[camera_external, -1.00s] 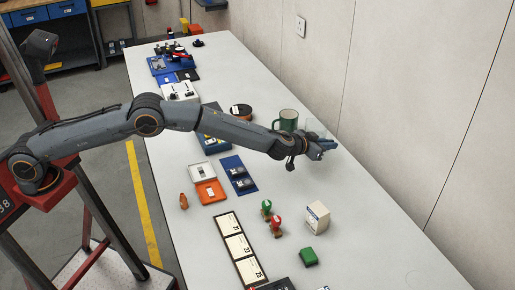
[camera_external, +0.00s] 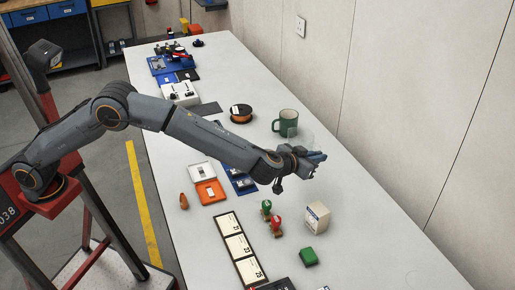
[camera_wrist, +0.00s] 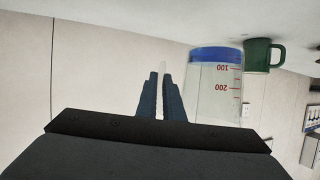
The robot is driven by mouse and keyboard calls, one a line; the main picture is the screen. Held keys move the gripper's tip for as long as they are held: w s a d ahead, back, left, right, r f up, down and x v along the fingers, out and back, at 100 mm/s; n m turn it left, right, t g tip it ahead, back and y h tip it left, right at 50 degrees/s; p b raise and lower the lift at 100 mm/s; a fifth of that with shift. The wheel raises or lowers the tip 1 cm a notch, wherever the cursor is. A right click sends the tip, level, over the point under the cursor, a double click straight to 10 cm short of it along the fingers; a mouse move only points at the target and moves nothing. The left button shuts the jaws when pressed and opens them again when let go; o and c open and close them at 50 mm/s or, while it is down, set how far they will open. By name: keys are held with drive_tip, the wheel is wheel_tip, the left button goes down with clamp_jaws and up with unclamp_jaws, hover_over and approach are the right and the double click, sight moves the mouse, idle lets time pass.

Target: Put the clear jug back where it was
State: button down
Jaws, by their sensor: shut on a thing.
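The clear jug (camera_wrist: 216,92) shows in the wrist view just right of the fingers, with a blue base and red volume marks that appear upside down. My gripper (camera_wrist: 161,78) is shut on a thin pale part between its fingers, which looks like the jug's handle. In the external view the jug (camera_external: 303,136) is a faint see-through shape behind my gripper (camera_external: 318,158), over the right side of the table. The gripper and wrist hide part of it. Whether its base touches the table cannot be told.
A green mug (camera_external: 285,123) stands close behind the jug. A white box (camera_external: 317,217), green and red small figures (camera_external: 271,216) and a green block (camera_external: 308,257) stand nearer the camera. An orange-black spool (camera_external: 241,114) lies left of the mug. The table (camera_external: 370,235) is bare at right.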

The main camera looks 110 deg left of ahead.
wheel_tip(320, 180, down, 9)
drive_tip(key=shift+f+p, duration=0.1)
drive_tip(key=shift+p, duration=0.5)
drive_tip(key=c, duration=1.9)
unclamp_jaws()
drive_tip(key=shift+f, duration=0.15)
drive_tip(key=shift+c, duration=0.2)
drive_tip(key=shift+o, duration=0.2)
drive_tip(key=shift+d+r, duration=0.15)
drive_tip(key=shift+r, duration=0.1)
drive_tip(key=b+v, duration=0.1)
drive_tip(key=v, duration=1)
drive_tip(key=shift+s+d, duration=0.2)
drive_tip(key=shift+d, duration=0.1)
